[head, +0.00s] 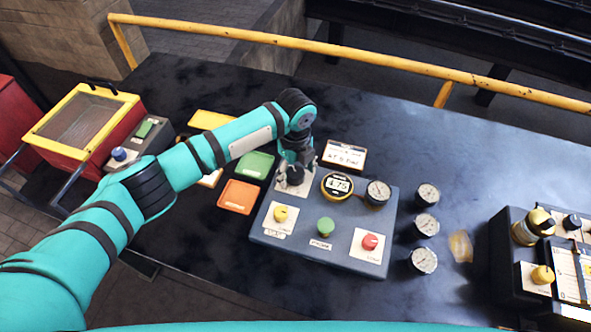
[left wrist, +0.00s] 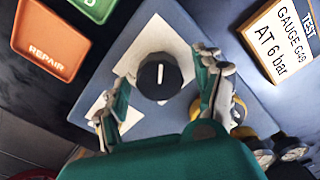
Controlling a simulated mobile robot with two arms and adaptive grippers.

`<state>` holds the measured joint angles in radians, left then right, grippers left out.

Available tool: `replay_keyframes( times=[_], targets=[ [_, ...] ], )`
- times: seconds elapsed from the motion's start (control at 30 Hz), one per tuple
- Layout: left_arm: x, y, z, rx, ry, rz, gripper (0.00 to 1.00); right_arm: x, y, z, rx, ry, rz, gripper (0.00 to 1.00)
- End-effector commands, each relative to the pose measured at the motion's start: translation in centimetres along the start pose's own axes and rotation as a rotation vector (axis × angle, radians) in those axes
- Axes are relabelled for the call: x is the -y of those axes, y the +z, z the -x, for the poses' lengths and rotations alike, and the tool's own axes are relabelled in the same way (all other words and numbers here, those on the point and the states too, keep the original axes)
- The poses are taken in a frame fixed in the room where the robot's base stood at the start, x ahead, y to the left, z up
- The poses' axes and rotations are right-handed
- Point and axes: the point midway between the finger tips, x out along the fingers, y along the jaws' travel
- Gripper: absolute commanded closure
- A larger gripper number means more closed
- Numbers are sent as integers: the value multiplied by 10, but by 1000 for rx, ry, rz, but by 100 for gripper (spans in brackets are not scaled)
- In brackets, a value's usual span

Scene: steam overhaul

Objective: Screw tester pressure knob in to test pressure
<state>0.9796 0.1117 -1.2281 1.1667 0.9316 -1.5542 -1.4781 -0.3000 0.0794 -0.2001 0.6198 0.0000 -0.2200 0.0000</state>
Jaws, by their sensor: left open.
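The tester (head: 320,262) is a blue-grey box on the dark bench, in the middle of the head view. Its black pressure knob (left wrist: 160,75), with a white pointer line, sits on a white plate in the left wrist view; in the head view my gripper partly covers the knob (head: 295,175). My left gripper (head: 294,163) is open above the knob, with its fingers on either side; I cannot tell whether they touch it. A yellow-rimmed digital gauge (head: 337,185) on the tester shows digits too small to read surely. My right gripper is out of view.
The tester also has a dial gauge (head: 378,192) and yellow, green and red knobs. A card (left wrist: 282,45) reads "TEST GAUGE G49 AT 6 bar". Green and orange trays (head: 239,196) lie left, several loose gauges (head: 425,223) right. A yellow rail (head: 330,49) runs behind.

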Motion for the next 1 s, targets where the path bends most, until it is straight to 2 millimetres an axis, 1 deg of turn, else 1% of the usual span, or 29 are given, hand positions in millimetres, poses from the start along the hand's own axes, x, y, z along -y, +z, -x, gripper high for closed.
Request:
replay_keyframes(
  times=[0.13,0.23,0.5,0.63,0.8,1.0],
  targets=[
    [0,0,7,0,0,0,31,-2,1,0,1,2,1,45],
    [0,0,21,1,-2,0,31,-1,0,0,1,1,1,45],
    [1,1,79,2,-3,-1,31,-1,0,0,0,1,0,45],
    [0,0,101,1,-2,-1,31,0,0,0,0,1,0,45],
    [0,0,117,1,-1,0,31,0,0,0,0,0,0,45],
    [0,0,120,0,0,0,31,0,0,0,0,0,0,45]
  ],
)
